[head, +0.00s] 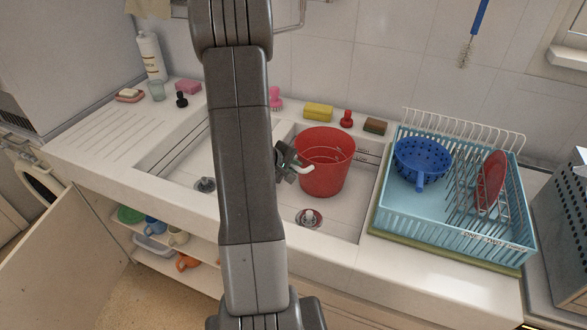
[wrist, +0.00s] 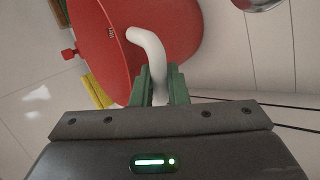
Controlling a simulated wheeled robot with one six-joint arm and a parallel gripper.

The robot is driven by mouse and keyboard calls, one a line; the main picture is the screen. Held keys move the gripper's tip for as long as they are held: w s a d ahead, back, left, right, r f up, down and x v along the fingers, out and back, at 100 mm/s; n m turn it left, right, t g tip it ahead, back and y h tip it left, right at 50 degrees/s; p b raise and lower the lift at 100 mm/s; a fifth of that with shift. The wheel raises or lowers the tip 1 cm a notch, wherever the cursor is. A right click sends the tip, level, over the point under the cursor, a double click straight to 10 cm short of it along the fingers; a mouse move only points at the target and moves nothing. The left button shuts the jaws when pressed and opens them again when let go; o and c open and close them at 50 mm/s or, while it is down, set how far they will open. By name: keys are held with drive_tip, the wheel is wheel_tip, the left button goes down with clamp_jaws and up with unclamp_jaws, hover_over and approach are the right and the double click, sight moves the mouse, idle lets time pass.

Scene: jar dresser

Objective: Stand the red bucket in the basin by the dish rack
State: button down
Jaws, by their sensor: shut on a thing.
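The red bucket (head: 325,170) is upright inside the right-hand basin (head: 345,222), the one beside the dish rack (head: 450,226). I cannot tell whether its bottom touches the basin floor. My gripper (head: 288,161) is at the bucket's left side, shut on its white handle grip (head: 306,169). In the wrist view the green fingers (wrist: 160,88) pinch this white grip (wrist: 149,46), with the red bucket wall (wrist: 105,45) right behind it. My arm hides part of the divider between the basins.
A drain (head: 310,217) lies in front of the bucket. The left basin (head: 180,165) holds only a drain plug. Sponges and brushes, including a yellow sponge (head: 318,112), line the back ledge. The rack holds a blue colander (head: 422,160) and a red plate (head: 489,180).

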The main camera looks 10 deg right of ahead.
drive_tip(key=c, duration=1.4)
unclamp_jaws()
drive_tip(key=shift+c, duration=0.2)
drive_tip(key=p+v, duration=0.2)
drive_tip(key=v, duration=1)
drive_tip(key=shift+p, duration=0.4)
